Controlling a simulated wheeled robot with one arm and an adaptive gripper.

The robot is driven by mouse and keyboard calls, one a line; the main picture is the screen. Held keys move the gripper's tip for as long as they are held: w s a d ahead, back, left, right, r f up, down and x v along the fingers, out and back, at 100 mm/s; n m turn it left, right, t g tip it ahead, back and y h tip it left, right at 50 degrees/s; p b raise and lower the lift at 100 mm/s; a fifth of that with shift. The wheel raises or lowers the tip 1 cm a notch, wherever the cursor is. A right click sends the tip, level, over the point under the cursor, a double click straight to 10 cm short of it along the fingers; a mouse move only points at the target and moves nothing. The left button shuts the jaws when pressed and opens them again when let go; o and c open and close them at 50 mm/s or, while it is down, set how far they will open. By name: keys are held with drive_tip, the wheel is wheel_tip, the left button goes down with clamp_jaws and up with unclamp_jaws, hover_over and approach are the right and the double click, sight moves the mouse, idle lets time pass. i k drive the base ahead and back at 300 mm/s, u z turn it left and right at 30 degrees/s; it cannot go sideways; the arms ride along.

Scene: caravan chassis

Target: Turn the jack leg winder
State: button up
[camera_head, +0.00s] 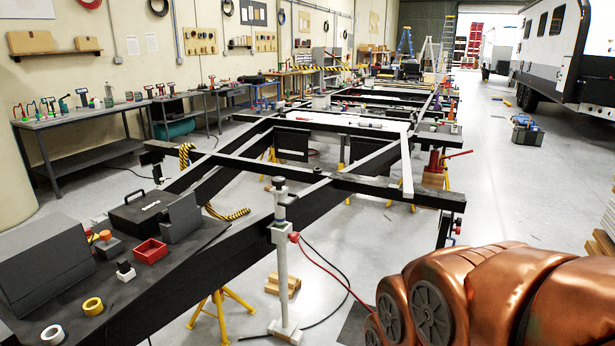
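A white jack leg (287,285) stands upright at the near corner of the black chassis frame (330,190), its foot plate on the floor. A red knob (294,237), which looks like the end of its winder handle, sticks out on the right side of the leg just below the frame. The rest of the winder is too small to make out. My copper-coloured arm (500,295) fills the lower right, apart in the picture from the leg. My gripper is outside the view.
A dark bench top (190,255) at left holds a red tray (150,251), a black case and tape rolls. A yellow stand (222,310) and wood blocks (283,286) sit near the leg. A red hose runs along the floor. Open floor lies right of the frame.

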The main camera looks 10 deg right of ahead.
sight(278, 182)
drive_tip(key=z, duration=0.05)
drive_tip(key=i, duration=0.7)
drive_tip(key=u, duration=0.7)
drive_tip(key=i, duration=0.5)
drive_tip(key=u, duration=0.5)
